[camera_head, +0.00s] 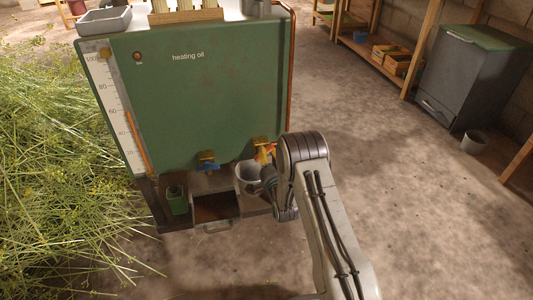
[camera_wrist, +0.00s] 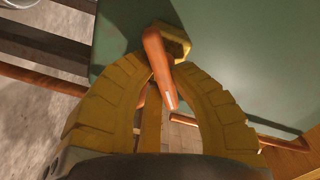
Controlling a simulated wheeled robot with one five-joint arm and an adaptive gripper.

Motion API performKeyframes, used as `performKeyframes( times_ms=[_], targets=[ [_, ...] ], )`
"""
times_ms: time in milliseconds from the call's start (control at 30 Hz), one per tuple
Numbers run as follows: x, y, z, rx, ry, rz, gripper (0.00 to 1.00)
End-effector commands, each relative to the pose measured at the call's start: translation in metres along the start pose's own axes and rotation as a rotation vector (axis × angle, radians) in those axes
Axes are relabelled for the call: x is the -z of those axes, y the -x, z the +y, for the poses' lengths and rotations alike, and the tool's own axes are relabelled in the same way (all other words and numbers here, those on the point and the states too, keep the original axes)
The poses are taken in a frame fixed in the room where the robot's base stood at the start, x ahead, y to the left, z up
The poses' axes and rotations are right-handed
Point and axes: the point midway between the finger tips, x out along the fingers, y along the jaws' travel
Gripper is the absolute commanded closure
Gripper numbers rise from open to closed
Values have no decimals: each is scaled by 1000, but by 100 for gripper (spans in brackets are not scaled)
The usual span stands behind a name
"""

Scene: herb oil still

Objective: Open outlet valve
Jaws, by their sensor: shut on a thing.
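The green tank (camera_head: 205,100) is marked "heating oil" and has two taps low on its front. The left tap (camera_head: 207,162) is brass with a blue handle. The right one is mostly hidden behind my arm and gripper in the head view. In the wrist view, an orange-red valve lever (camera_wrist: 157,60) slants from a brass valve body (camera_wrist: 179,43). My gripper (camera_wrist: 165,82) has its two yellow fingers closed around this lever, one on each side. I cannot tell how far the lever is turned.
An open drawer (camera_head: 213,226) and a green container (camera_head: 176,199) are below the tank. Cut herbs (camera_head: 55,170) cover the left floor. A grey cabinet (camera_head: 465,75) stands at right; the floor between is clear.

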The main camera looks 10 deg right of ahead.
Motion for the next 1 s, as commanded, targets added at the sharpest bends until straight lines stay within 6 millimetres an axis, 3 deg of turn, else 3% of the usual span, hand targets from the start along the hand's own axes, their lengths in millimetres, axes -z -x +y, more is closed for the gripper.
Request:
performKeyframes(
  times_ms=[500, 1000],
  targets=[
    [-3, -1, 0, 7, -457, -1, 100],
    [-5, -1, 1, 7, -678, -3, 100]
  ],
)
